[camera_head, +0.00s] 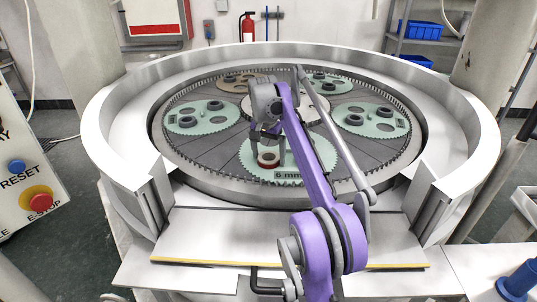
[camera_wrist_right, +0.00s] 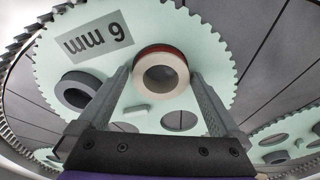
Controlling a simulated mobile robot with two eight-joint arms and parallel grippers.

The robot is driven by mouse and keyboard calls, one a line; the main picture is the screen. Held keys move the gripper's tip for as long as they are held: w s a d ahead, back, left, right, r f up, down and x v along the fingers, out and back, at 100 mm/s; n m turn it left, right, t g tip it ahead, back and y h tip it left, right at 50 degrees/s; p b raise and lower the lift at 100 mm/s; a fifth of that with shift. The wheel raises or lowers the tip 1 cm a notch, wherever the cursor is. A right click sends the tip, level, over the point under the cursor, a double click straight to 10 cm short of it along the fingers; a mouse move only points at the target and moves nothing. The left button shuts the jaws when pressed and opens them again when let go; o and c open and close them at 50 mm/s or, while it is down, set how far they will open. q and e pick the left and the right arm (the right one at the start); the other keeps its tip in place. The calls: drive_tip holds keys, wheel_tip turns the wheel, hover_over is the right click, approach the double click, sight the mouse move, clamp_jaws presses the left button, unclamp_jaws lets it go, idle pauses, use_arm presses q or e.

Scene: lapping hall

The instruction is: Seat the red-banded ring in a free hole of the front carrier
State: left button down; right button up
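The red-banded ring (camera_head: 268,158) has a pale top face and a red band around its side. It shows between the fingertips in the right wrist view (camera_wrist_right: 160,75). My right gripper (camera_head: 267,143) is over the front carrier with one finger on each side of the ring, apparently shut on it. The front carrier (camera_head: 304,158) is a mint toothed disc marked "6 mm". In the wrist view, the carrier (camera_wrist_right: 187,42) has a dark grey ring (camera_wrist_right: 78,91) at the left and an empty hole (camera_wrist_right: 180,120) at the lower right. Whether the ring touches the carrier is unclear. My left gripper is not in view.
Other carriers with dark rings stand around the lapping plate, at left (camera_head: 202,117), right (camera_head: 370,120) and back (camera_head: 328,83). A toothed outer ring and a high white rim (camera_head: 122,150) surround them. My right arm hides part of the front carrier.

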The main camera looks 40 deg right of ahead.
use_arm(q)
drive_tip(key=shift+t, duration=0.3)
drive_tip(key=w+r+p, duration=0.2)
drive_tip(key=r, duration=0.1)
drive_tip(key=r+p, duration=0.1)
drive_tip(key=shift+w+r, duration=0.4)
use_arm(e)
wheel_tip(320, 180, up, 12)
drive_tip(key=a, duration=0.1)
drive_tip(key=shift+s+a, duration=0.3)
drive_tip(key=shift+s, duration=0.05)
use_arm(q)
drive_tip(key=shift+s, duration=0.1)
use_arm(e)
drive_tip(key=shift+s, duration=0.1)
drive_tip(key=shift+f, duration=0.1)
